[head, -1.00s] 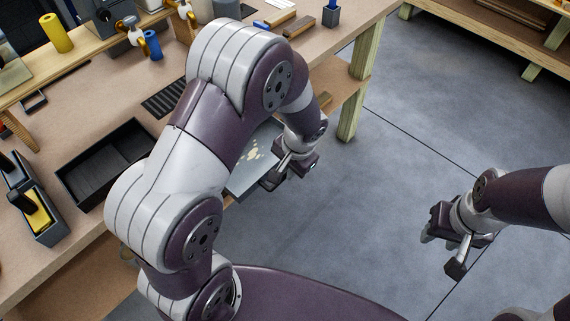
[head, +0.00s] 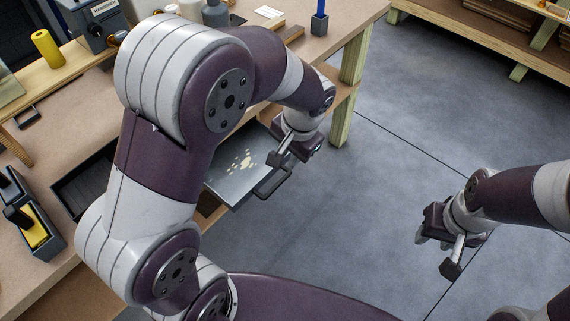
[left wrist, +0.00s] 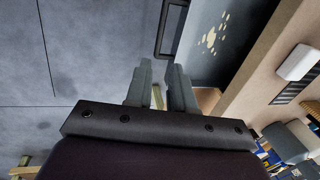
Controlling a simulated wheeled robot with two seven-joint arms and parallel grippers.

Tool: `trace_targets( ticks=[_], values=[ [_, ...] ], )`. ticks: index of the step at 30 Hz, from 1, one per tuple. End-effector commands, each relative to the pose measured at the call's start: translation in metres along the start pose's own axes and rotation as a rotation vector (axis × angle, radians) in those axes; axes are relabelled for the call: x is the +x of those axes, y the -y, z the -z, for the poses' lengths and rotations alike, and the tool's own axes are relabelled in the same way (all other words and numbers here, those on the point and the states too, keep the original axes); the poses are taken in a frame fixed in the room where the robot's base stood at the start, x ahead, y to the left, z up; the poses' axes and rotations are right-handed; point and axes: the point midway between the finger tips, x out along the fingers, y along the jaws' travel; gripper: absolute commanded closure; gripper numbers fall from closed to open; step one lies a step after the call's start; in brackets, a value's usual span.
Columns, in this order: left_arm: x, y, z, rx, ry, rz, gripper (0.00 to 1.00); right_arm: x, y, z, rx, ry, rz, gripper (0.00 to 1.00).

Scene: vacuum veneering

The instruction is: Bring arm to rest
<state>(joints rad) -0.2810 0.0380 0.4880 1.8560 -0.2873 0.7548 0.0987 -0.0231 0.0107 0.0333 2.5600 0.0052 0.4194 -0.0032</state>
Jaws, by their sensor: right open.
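My left gripper (head: 280,160) hangs off the front edge of the workbench, above the black handle of a grey panel. In the left wrist view its two fingers (left wrist: 160,88) stand apart with nothing between them. My left arm arches across the left of the head view and hides part of the bench. My right gripper (head: 436,254) is open and empty over the bare floor at the right.
The grey panel (head: 227,181) with pale blotches juts from the workbench (head: 352,14); it also shows in the left wrist view (left wrist: 205,65). A black tray (head: 72,190) and a yellow cylinder (head: 48,48) are on the left. The floor (head: 385,190) between the grippers is clear.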

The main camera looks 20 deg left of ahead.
Motion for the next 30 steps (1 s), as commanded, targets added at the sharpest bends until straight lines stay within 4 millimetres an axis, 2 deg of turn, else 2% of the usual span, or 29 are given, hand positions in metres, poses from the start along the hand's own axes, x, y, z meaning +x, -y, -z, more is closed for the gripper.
trace_targets(
  ticks=[3,6,21,23,24,30],
  values=[
    [-0.014,0.0,0.0,0.002,-0.001,0.0,0.77,-0.001,0.0,0.0,0.0,0.0,0.0,0.57],
    [-0.018,0.0,0.0,0.001,0.0,0.0,0.77,-0.001,0.0,0.0,0.0,0.0,0.0,0.57],
    [-0.015,-0.004,0.004,0.007,-0.026,-0.014,0.77,-0.001,0.0,0.0,0.0,0.0,0.0,0.57],
    [-0.009,-0.014,-0.008,0.001,-0.04,-0.055,0.77,-0.002,0.0,0.0,0.0,0.0,0.0,0.57],
    [-0.012,-0.016,-0.02,-0.029,-0.051,-0.085,0.77,-0.009,0.0,0.001,0.0,0.001,0.0,0.57],
    [-0.036,0.001,-0.089,-0.282,-0.083,-0.174,0.77,-0.046,0.0,0.006,0.0,0.0,0.0,0.57]
  ],
)
